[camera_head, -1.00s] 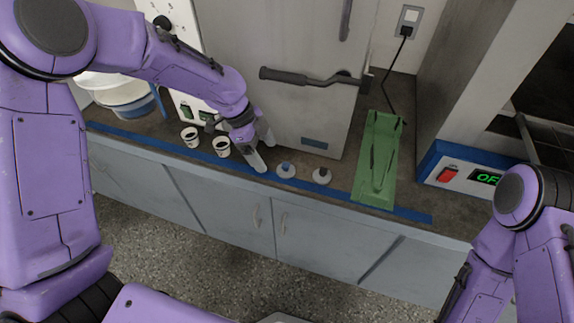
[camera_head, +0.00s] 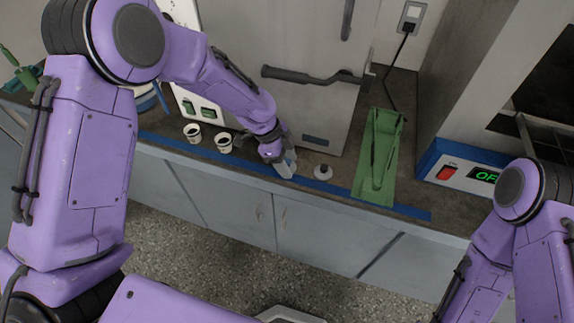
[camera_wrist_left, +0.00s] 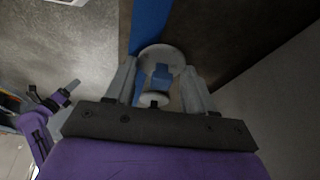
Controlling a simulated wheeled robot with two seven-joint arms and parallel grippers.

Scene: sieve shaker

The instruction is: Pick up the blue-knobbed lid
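The blue-knobbed lid shows in the left wrist view as a pale disc (camera_wrist_left: 172,56) with a blue knob (camera_wrist_left: 161,76). It lies on the counter by the blue tape strip. My left gripper (camera_head: 286,167) is over it in the head view and hides most of it. In the left wrist view my left gripper (camera_wrist_left: 158,88) has its fingers spread on either side of the knob, with visible gaps. A small pale round piece (camera_wrist_left: 152,98) also shows between the fingers. My right arm is at the right of the head view; its gripper is out of frame.
A dark-knobbed lid (camera_head: 322,172) lies just right of my left gripper. Two small cups (camera_head: 223,143) stand to the left. A green tray (camera_head: 372,185) lies to the right. The grey cabinet (camera_head: 285,40) rises close behind. The blue tape (camera_head: 345,195) marks the counter front.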

